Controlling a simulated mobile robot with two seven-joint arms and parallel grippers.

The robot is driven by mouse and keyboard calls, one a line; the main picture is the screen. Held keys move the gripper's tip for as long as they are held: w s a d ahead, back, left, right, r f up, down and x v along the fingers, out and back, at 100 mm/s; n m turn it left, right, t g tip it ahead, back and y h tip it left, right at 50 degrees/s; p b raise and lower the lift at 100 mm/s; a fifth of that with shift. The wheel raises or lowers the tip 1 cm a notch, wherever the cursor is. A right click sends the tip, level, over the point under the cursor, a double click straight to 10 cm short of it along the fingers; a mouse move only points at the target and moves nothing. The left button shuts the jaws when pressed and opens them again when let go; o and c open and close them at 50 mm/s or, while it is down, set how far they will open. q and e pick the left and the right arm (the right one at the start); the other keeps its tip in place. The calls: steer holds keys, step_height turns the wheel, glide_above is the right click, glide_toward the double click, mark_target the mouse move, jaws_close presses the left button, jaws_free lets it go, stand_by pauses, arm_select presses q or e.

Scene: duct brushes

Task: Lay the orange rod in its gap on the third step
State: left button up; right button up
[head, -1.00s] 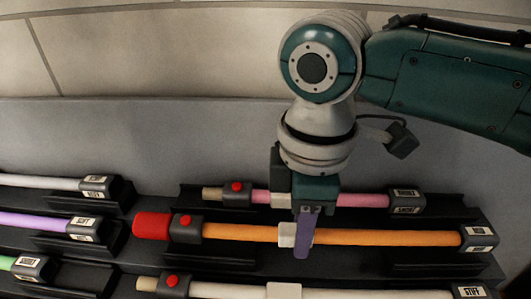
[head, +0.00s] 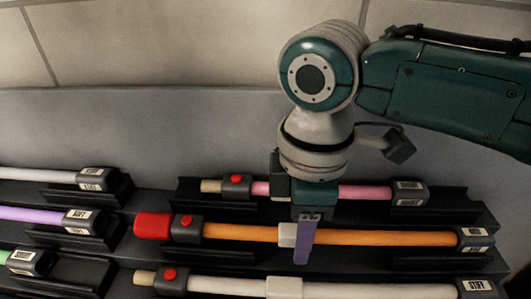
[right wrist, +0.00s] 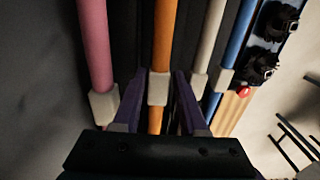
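The orange rod (head: 370,237) lies level across the head view, with a red tip (head: 153,226) at its left end, a dark block with a red button, and a dark labelled end cap (head: 475,239). My right gripper (head: 304,245) points down at its white collar. In the right wrist view my purple fingers (right wrist: 160,78) close on both sides of the white collar (right wrist: 158,88). The rod is at a black stepped rack (head: 340,262), between the pink rod and the white rod. Whether it touches the rack is hard to tell. My left gripper is out of view.
The pink rod (head: 365,192) lies behind and the white rod (head: 370,290) in front, both close. More rods lie left: white (head: 40,176), purple (head: 30,214) and green (head: 5,257). A blue rod (right wrist: 237,45) shows in the wrist view. A grey wall (head: 80,130) stands behind.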

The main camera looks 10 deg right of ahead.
steer(key=shift+o, duration=1.4)
step_height(320, 180, up, 9)
steer(key=shift+r+b, duration=0.15)
steer(key=shift+b, duration=0.3)
steer(key=shift+s+a+r, duration=0.1)
steer(key=shift+s+a, duration=0.05)
steer(key=s+a+f+y, duration=0.1)
steer(key=s, duration=0.1)
steer(key=s+a+f+m+y, duration=0.1)
steer(key=s+a+f, duration=0.1)
steer(key=shift+a+f, duration=0.25)
steer(key=s+d+f+m+t, duration=0.1)
steer(key=s+m, duration=0.1)
steer(key=s+d+f+m+t, duration=0.1)
steer(key=s+m, duration=0.1)
steer(key=m, duration=0.1)
steer(key=s+d+f+m+t, duration=0.1)
steer(key=s+d+f+m, duration=0.1)
steer(key=s+m, duration=0.1)
steer(key=shift+d+y, duration=0.1)
steer(key=shift+y, duration=0.3)
steer(key=s+d+m+h, duration=0.35)
steer(key=s+d, duration=0.25)
steer(key=d, duration=0.2)
step_height(320, 180, up, 26)
steer(key=w+p, duration=0.1)
steer(key=p, duration=2.4)
steer(key=shift+a+f+t+y+p, duration=0.2)
steer(key=shift+t+y+p, duration=0.1)
steer(key=shift+y+p, duration=0.15)
